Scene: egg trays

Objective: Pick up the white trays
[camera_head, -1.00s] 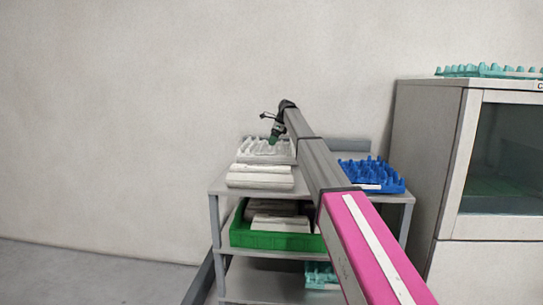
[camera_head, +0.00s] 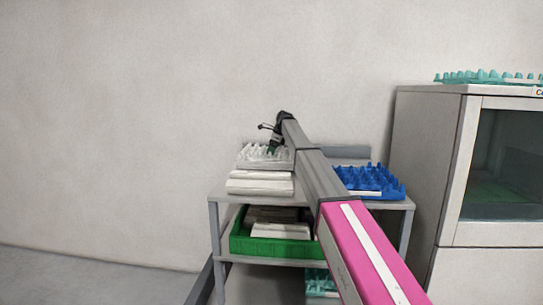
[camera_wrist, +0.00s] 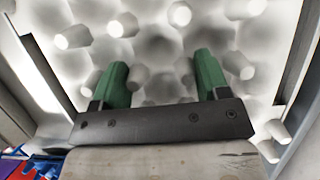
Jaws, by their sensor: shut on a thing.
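The white trays (camera_head: 260,186) are stacked on the left of the rack's top shelf. The uppermost white tray (camera_head: 248,161) has a bumpy, pegged top. My gripper (camera_head: 272,149) reaches down onto that tray near its back right part. In the wrist view, my gripper's two green fingers (camera_wrist: 160,68) point into the pegged white surface (camera_wrist: 268,42), which fills most of the picture. The fingers stand apart, shut on the top white tray, with its pegs between and around them. The fingertips are partly hidden among the pegs.
A blue tray (camera_head: 372,178) sits on the right of the same shelf (camera_head: 312,199). Below is a green crate (camera_head: 270,249) with white pieces inside. A teal tray (camera_head: 321,281) lies lower. A grey cabinet (camera_head: 420,165) with teal trays (camera_head: 485,77) on top stands at right.

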